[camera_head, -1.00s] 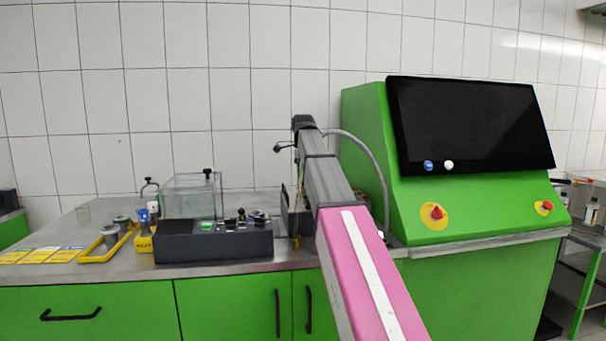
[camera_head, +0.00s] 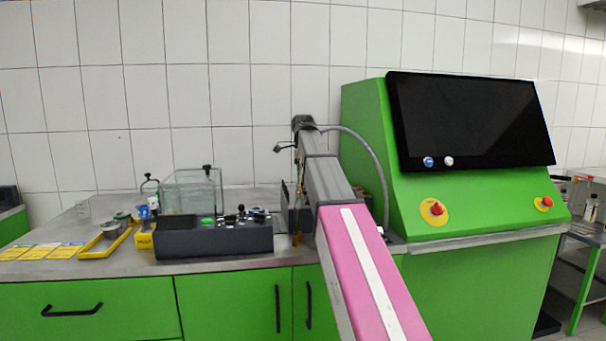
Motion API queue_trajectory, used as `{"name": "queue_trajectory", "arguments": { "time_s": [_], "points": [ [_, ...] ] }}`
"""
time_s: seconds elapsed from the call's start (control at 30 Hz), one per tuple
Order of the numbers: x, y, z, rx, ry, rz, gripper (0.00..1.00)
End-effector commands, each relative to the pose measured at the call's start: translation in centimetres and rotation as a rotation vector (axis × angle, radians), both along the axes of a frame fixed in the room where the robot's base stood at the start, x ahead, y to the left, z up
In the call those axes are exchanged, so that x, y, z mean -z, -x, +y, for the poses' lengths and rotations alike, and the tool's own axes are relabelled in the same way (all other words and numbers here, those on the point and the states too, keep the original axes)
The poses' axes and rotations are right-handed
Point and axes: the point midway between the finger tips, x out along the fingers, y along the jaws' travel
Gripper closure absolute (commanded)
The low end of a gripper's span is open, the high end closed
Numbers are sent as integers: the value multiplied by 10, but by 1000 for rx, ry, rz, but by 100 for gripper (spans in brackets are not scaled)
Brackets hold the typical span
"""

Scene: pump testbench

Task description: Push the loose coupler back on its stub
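My arm reaches in from the bottom, and its far end bends down behind the forearm above the bench. The part I take for my gripper (camera_head: 297,238) is small, brassy and partly hidden by the forearm, close to the bench top right of the black control box (camera_head: 213,240). I cannot tell whether it is open or shut, or whether it holds anything. I cannot make out the loose coupler or its stub. A clear tank (camera_head: 188,194) stands behind the control box, with a black-knobbed fitting (camera_head: 206,169) at its top right.
A yellow tray (camera_head: 95,252) with a grey cup (camera_head: 111,230) lies left of the control box, beside yellow cards (camera_head: 38,251). A green console (camera_head: 475,205) with a black screen (camera_head: 470,120) stands right of my arm. A grey hose (camera_head: 372,150) arches beside the forearm.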

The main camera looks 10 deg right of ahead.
Motion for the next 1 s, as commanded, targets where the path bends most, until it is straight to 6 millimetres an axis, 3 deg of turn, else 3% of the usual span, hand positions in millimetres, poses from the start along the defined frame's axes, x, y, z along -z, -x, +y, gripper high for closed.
{"name": "queue_trajectory", "arguments": {
  "time_s": [1.0],
  "points": [
    [8, 0, 0, 0, 0, 0, 100]
  ]
}}
